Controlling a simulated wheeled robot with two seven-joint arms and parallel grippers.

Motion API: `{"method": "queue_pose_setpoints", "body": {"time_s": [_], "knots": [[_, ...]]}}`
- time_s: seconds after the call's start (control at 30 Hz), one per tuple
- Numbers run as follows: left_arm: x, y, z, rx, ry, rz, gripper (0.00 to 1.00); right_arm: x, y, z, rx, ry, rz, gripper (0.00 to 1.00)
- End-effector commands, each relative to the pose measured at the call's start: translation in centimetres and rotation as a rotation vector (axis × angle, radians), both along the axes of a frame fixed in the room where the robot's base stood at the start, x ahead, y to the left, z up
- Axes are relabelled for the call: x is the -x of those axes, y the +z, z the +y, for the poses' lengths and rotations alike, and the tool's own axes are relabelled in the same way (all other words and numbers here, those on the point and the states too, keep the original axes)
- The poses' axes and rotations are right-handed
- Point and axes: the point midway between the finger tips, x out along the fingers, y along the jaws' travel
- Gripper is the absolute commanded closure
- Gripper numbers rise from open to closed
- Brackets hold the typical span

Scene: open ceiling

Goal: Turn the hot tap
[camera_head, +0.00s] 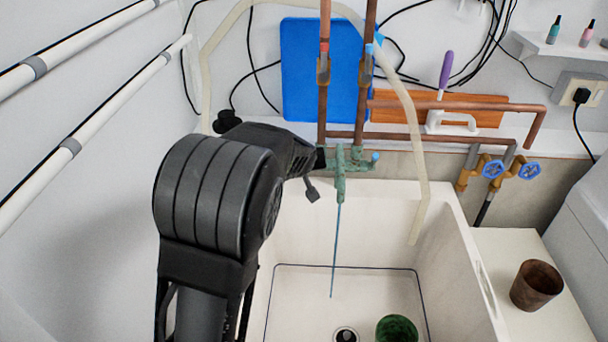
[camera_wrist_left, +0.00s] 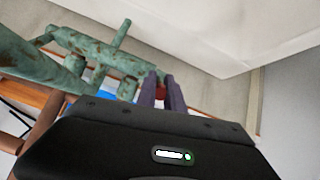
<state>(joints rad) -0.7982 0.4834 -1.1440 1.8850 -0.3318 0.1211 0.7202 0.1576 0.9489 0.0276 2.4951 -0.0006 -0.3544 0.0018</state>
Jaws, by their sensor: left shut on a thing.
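The green, weathered tap (camera_head: 341,180) is mounted over the white sink, and a thin blue stream (camera_head: 335,250) drops from its spout into the basin. Its right handle (camera_head: 375,157) has a blue end. My left gripper (camera_head: 321,158) reaches the tap's left side, and its fingers are small and partly hidden in the head view. In the left wrist view, the fingers are closed around a red hot-tap handle (camera_wrist_left: 160,91) beside the green tap body (camera_wrist_left: 95,50). Most of the handle is hidden between the fingers. My right gripper is out of view.
Copper pipes (camera_head: 323,110) and a blue board (camera_head: 300,70) stand behind the tap. A pale hose (camera_head: 417,160) hangs into the sink (camera_head: 455,245). A green cup (camera_head: 397,328) is in the basin. A brown pot (camera_head: 536,285) stands right of it.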

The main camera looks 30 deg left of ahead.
Motion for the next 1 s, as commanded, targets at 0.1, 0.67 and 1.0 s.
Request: {"method": "queue_pose_setpoints", "body": {"time_s": [0.1,0.67,1.0], "knots": [[0.2,-1.0,-0.4,-0.036,-0.005,-0.066,1.0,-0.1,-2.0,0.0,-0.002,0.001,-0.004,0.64],[0.4,-0.8,-0.2,-0.083,0.0,-0.169,1.0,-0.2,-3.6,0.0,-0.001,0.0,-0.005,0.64],[0.4,-0.8,-0.2,-0.083,0.001,-0.168,0.72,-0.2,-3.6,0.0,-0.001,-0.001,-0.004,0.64]]}}
